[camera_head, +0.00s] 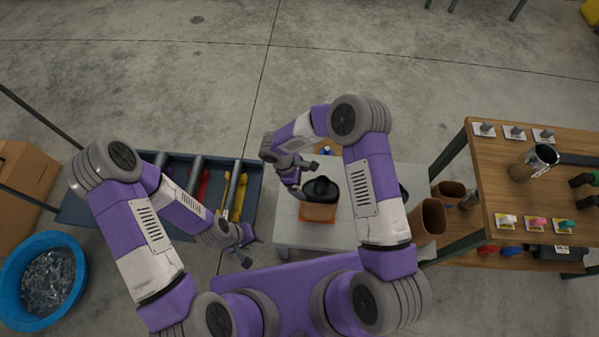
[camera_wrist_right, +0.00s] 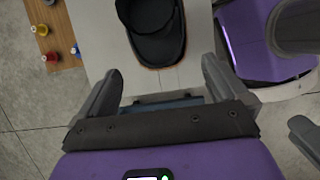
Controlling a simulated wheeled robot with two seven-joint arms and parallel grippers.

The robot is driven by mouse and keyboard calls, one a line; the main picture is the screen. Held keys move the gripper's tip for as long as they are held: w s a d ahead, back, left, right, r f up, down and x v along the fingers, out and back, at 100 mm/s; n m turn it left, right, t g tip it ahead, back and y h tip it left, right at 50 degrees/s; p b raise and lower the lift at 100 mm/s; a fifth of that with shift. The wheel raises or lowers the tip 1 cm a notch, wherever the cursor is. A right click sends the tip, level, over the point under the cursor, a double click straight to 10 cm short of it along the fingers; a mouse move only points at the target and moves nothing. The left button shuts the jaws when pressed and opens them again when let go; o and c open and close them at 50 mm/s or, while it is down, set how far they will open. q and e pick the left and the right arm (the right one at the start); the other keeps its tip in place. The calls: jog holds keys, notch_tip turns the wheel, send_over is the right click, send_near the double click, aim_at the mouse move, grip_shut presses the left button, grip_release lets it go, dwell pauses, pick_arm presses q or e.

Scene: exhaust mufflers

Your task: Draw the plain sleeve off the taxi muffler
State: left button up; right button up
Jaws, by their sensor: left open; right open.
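Several grey tubes lie side by side on a dark blue bench (camera_head: 166,228) at the left in the head view. The rightmost tube (camera_head: 236,182) has a yellow part (camera_head: 238,205) along it, possibly the taxi muffler. A red part (camera_head: 201,185) shows by the middle tube. I cannot tell which piece is the plain sleeve. My left gripper (camera_head: 247,249) is open and empty, just off the near right corner of the bench. My right gripper (camera_head: 311,178) is open above the white table; its open fingers also show in the right wrist view (camera_wrist_right: 161,78), with nothing between them.
A black cap-like object (camera_head: 321,188) sits on an orange-brown base on the white table (camera_head: 290,229). A wooden shelf (camera_head: 507,181) with small coloured items stands right. A blue tub (camera_head: 15,299) and cardboard box (camera_head: 22,180) are left.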

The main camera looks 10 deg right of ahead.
aim_at(307, 186)
jog(key=shift+w+d+f, duration=0.1)
jog(key=shift+d+f, duration=0.1)
jog(key=shift+f, duration=0.15)
jog(key=b+x, duration=0.1)
jog(key=x, duration=0.5)
jog(key=shift+d+f, duration=0.15)
jog(key=shift+d, duration=0.05)
